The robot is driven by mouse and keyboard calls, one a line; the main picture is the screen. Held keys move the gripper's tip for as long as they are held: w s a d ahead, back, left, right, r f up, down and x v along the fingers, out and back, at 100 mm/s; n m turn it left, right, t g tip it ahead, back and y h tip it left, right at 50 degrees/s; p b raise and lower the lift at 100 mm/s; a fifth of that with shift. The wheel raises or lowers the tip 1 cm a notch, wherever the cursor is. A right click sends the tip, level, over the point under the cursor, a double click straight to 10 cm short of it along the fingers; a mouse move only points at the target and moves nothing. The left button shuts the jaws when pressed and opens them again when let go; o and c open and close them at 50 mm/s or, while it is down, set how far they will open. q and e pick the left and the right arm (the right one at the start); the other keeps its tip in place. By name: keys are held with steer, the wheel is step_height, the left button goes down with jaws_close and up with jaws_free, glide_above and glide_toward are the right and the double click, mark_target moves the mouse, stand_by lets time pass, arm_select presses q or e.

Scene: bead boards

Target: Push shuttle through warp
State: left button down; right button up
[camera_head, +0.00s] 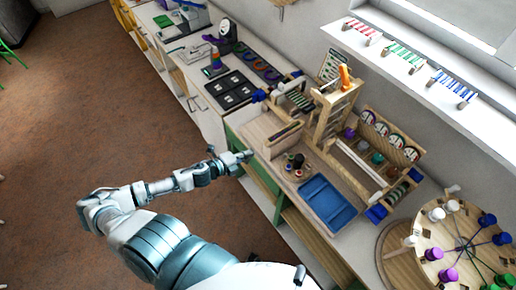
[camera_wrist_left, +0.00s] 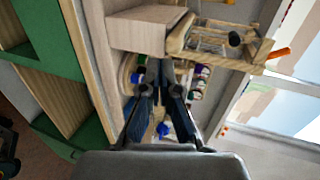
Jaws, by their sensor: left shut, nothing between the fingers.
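A wooden loom frame (camera_head: 335,110) stands on the bench, with an orange part (camera_head: 346,77) on top and a long bar toward the lower right. Part of the frame also shows in the wrist view (camera_wrist_left: 212,47). No shuttle can be told for sure; a dark slim piece (camera_head: 287,131) lies in the wooden box left of the frame. My left gripper (camera_head: 250,155) is shut and empty at the bench's front edge, left of the box. In the wrist view its fingers (camera_wrist_left: 158,66) point toward the spools. My right gripper is out of view.
A round peg board (camera_head: 440,240) is at the lower right. Black boards (camera_head: 232,90) lie farther along the bench. A windowsill (camera_head: 440,95) holds striped samples.

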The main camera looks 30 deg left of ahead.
mark_target(265, 146)
arm_select(q)
steer(key=w, duration=0.1)
steer(key=w+d, duration=0.1)
steer(key=w, duration=0.1)
steer(key=w+d, duration=0.1)
steer(key=shift+w+d+f+p, duration=0.1)
steer(key=shift+w+d+p, duration=0.05)
steer(key=shift+w+p, duration=0.2)
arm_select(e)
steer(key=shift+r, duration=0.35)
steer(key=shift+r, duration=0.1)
